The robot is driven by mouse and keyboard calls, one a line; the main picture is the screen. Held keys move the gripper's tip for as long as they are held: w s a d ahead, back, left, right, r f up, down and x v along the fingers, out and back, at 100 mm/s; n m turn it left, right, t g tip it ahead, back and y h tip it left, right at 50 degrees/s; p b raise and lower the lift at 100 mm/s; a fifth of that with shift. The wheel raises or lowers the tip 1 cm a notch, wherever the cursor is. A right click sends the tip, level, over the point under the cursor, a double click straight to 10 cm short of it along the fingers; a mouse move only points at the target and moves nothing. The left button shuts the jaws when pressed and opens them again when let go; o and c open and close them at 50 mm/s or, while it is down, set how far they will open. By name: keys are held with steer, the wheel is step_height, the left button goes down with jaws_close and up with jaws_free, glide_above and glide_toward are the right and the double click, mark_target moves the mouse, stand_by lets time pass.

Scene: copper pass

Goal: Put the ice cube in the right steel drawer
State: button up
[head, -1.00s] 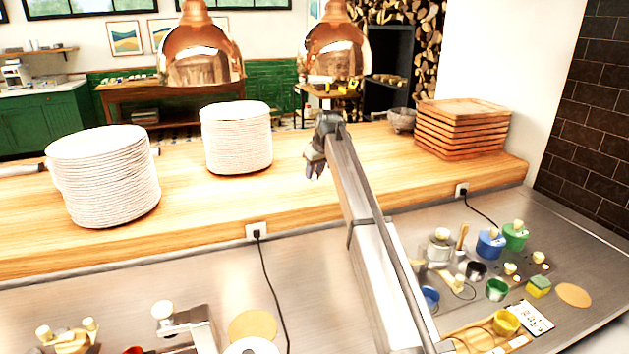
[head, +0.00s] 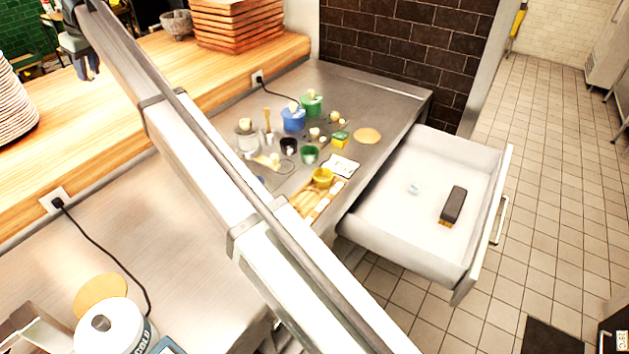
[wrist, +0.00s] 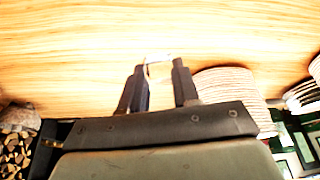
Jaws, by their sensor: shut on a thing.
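My gripper (wrist: 158,80) is shut on a small clear ice cube (wrist: 158,68), seen between its fingertips in the wrist view over the light wooden shelf. In the head view my gripper (head: 88,68) is at the upper left above the wooden shelf, and the cube cannot be made out there. A white-lined steel drawer (head: 385,235) stands pulled open at the right, below the counter's end. In it lie a dark brush (head: 453,205) and a small pale object (head: 413,188) that is too small to identify. My gripper is far left of the drawer.
Wooden trays (head: 240,22) and plate stacks (wrist: 228,85) stand on the shelf (head: 170,85). The drawer has bare floor around it and free room inside.

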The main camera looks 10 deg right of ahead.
steer(key=w+d, duration=0.3)
steer(key=d, duration=1.4)
steer(key=w+d+m, duration=0.1)
steer(key=w+d, duration=0.2)
steer(key=d, duration=1.3)
steer(key=w+d, duration=0.2)
steer(key=d, duration=1.5)
steer(key=m, duration=0.2)
glide_above(409, 174)
steer(key=shift+t, duration=0.4)
steer(key=shift+s+d+f, duration=0.15)
steer(key=shift+s+f, duration=0.05)
steer(key=shift+f, duration=6.95)
steer(key=shift+s+d+f, duration=0.15)
steer(key=shift+s+f, duration=0.05)
steer(key=shift+f, duration=6.95)
steer(key=shift+s+d+f, duration=0.15)
steer(key=shift+s+f, duration=0.05)
steer(key=shift+f, duration=6.95)
steer(key=shift+f, duration=0.15)
steer(key=o, duration=1)
